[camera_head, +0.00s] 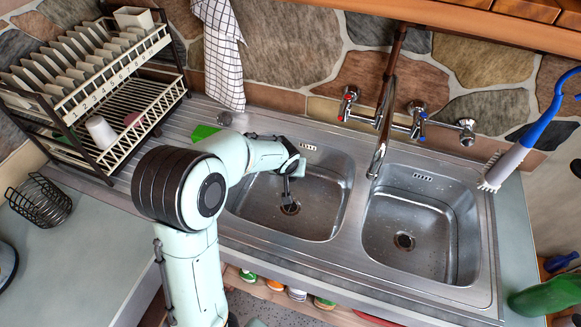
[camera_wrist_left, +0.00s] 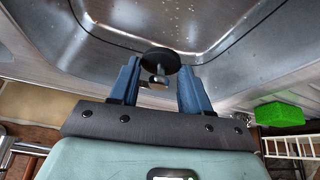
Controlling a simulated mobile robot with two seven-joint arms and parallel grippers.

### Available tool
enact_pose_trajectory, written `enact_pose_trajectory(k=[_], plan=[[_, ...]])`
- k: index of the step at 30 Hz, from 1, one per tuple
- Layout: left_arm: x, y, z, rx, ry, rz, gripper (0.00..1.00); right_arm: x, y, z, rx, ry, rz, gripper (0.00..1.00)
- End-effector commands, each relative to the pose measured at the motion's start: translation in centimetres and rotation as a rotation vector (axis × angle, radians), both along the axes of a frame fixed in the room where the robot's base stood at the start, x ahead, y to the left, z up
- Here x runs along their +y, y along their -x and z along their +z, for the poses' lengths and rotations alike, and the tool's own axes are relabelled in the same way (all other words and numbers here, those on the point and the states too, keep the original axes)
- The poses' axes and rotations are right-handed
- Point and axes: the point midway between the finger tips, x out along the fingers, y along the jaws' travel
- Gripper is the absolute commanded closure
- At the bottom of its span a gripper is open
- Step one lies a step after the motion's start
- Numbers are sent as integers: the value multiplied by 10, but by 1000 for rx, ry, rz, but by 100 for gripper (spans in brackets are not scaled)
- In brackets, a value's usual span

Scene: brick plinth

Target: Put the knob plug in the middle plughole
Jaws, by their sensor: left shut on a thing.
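My left gripper (camera_head: 287,182) reaches over the left basin (camera_head: 325,218) of the sink. In the left wrist view the gripper (camera_wrist_left: 159,76) is shut on the knob plug (camera_wrist_left: 160,59), a black disc with a small metal knob between the blue fingers. The plug is hard to make out in the head view. A plughole (camera_head: 290,208) shows in the left basin floor, just below the gripper in the picture. Another plughole (camera_head: 403,240) lies in the right basin (camera_head: 440,250). A small round fitting (camera_head: 224,119) sits on the drainboard; I cannot tell what it is.
A tap (camera_head: 381,140) stands behind the divider between basins. A dish rack (camera_head: 125,95) with plates stands at the left. A green sponge (camera_head: 204,132) lies beside my arm. A blue brush (camera_head: 530,130) is at the right. The right basin is empty.

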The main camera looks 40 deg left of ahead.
Motion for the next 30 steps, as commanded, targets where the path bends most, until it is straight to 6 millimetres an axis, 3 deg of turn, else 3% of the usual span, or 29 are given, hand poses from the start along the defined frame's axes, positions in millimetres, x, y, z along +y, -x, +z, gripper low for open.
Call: enact_pose_trajectory(k=[3,30], plan=[[0,2,-20,4,-1,0,82,0,11,-13,12,0,0,57],[0,1,-127,2,1,0,82,0,50,-84,57,0,0,57]])
